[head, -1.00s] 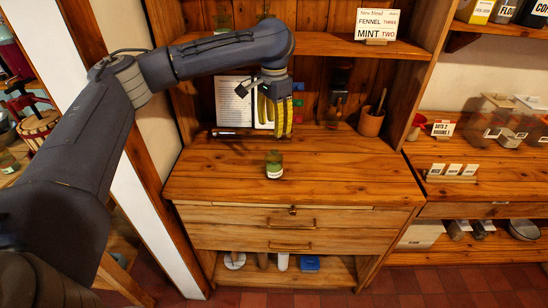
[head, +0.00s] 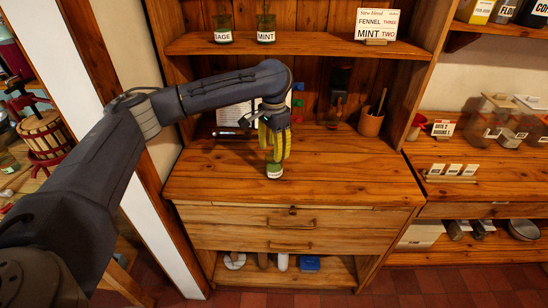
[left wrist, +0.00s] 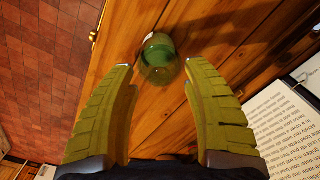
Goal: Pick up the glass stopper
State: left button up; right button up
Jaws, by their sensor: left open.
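A small green glass jar (head: 274,173) with a white label stands upright on the wooden counter. In the left wrist view its round green glass top (left wrist: 158,52) shows just beyond and between the fingertips. I cannot clearly tell the glass stopper from the jar below it. My left gripper (head: 275,158) points down just above the jar, its yellow-green fingers overlapping the jar's top in the head view. In the left wrist view the left gripper (left wrist: 158,66) is open, its fingers apart on either side with nothing held. My right gripper is not in view.
Jars labelled SAGE (head: 222,36) and MINT (head: 265,37) stand on the shelf above, with a sign card (head: 377,23). A terracotta pot (head: 370,122) stands at the counter's back right. A printed sheet (left wrist: 287,118) is behind the gripper. The counter's right side is clear.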

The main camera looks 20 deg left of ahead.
pick_arm(q)
jog(key=shift+f, duration=0.9)
jog(key=shift+c, duration=0.6)
grip_shut()
